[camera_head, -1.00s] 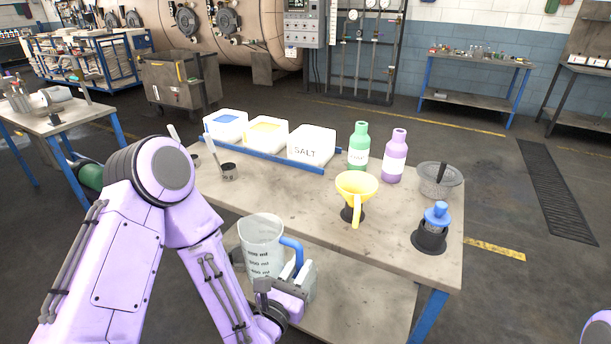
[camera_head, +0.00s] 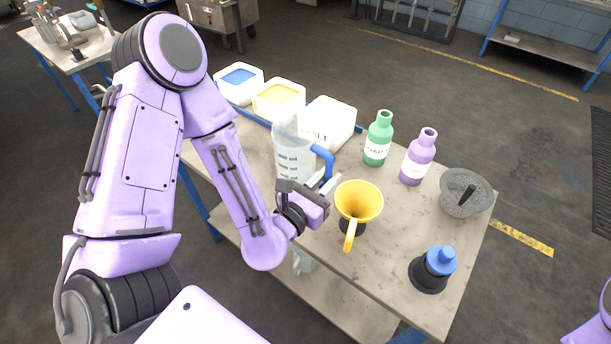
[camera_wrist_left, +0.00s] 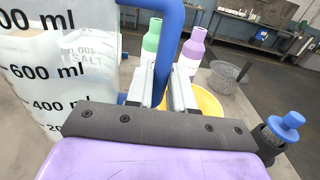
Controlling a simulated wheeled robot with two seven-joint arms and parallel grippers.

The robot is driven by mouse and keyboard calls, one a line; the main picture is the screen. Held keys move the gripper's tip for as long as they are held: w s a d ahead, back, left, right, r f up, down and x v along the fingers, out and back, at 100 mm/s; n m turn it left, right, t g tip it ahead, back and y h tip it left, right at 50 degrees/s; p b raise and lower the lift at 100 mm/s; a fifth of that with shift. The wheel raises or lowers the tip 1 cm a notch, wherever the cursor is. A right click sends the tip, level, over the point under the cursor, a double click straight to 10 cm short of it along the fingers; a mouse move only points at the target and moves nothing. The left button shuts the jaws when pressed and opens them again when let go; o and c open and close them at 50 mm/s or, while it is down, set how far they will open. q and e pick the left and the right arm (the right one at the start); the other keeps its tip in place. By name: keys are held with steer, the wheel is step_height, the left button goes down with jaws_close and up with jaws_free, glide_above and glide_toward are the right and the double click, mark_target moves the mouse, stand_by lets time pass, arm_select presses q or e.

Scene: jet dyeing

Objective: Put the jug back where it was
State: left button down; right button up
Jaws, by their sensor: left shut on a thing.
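The clear measuring jug (camera_head: 291,158) with black ml marks and a blue handle (camera_head: 324,160) is upright at the worktable's near side, in front of the salt box. My left gripper (camera_head: 322,186) is shut on the handle. In the left wrist view, the jug (camera_wrist_left: 45,75) fills the left side and the handle (camera_wrist_left: 169,40) runs down between my fingers (camera_wrist_left: 167,92). The jug's base is hidden, so I cannot tell whether it touches the table. My right gripper is out of view.
Blue, yellow and salt boxes (camera_head: 334,118) stand behind the jug. A green bottle (camera_head: 378,140), purple bottle (camera_head: 418,158), yellow funnel (camera_head: 358,202), grey mesh bowl (camera_head: 463,195) and blue-capped dark holder (camera_head: 430,272) stand to the right. A pale object (camera_head: 303,263) is on the lower shelf.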

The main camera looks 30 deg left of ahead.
arm_select(q)
steer(key=a+b, duration=0.1)
steer(key=a+f+b, duration=0.1)
steer(key=shift+w+a+f+b, duration=0.1)
steer(key=shift+f+b, duration=0.15)
steer(key=shift+b, duration=0.1)
steer(key=w+a+f, duration=0.2)
steer(key=f, duration=0.1)
steer(key=w+a+f+b, duration=0.1)
steer(key=w+a+f, duration=0.1)
steer(key=f, duration=0.1)
steer(key=w+a+f, duration=0.2)
steer(key=f, duration=0.2)
steer(key=shift+f+b, duration=0.1)
steer(key=shift+b, duration=0.2)
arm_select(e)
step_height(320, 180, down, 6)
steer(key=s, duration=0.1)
arm_select(q)
steer(key=c, duration=1)
jaws_free()
steer(key=shift+f, duration=0.1)
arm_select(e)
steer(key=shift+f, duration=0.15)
